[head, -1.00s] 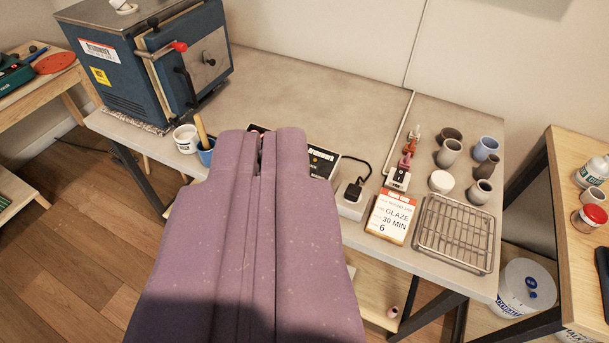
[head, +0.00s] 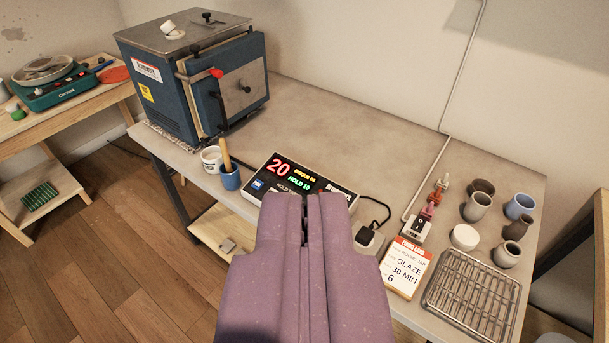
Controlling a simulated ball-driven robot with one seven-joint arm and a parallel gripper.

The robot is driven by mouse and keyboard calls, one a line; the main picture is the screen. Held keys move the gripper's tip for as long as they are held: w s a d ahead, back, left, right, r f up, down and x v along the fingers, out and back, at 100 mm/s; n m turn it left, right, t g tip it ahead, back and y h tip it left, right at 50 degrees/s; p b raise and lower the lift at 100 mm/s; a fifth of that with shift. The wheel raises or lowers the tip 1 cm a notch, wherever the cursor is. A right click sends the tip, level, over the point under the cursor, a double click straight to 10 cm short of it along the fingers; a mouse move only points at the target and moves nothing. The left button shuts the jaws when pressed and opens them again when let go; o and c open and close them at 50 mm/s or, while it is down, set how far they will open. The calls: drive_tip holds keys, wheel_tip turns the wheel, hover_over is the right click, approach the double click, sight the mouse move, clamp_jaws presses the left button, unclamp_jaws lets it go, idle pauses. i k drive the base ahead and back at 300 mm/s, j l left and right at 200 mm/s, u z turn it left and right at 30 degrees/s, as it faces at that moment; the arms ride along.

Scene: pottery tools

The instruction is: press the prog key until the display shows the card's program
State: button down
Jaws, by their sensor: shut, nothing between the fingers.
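The controller box (head: 345,188) lies on the table with a dark lit panel. Its display (head: 290,173) shows a red 20, yellow text that looks like BISQUE 04, and green HOLD 10. A small blue key (head: 257,184) sits at the panel's left; its label is too small to read. My purple gripper (head: 304,198) is shut and empty, in front of the box, and covers the lower right of the panel. Any keys there are hidden. The white and orange card (head: 405,268) reads GLAZE, 30 MIN, 6.
A blue kiln (head: 190,75) stands at the back left. A white cup (head: 211,158) and a blue cup with a wooden handle (head: 230,178) stand left of the box. A plug block (head: 367,240), a wire rack (head: 470,285) and several pots are to the right.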

sight(258, 184)
drive_tip(key=l+u, duration=0.1)
drive_tip(key=l, duration=0.6)
drive_tip(key=j+z, duration=1)
drive_tip(key=k+j, duration=0.1)
drive_tip(key=j, duration=0.35)
drive_tip(key=j+z, duration=0.1)
drive_tip(key=j, duration=0.35)
drive_tip(key=k+j, duration=0.15)
drive_tip(key=j, duration=0.3)
drive_tip(key=k+j+z, duration=0.1)
drive_tip(key=j, duration=0.35)
drive_tip(key=k+j, duration=0.1)
drive_tip(key=j, duration=0.35)
drive_tip(key=k+j+z, duration=0.1)
drive_tip(key=j, duration=0.35)
drive_tip(key=k+l, duration=0.1)
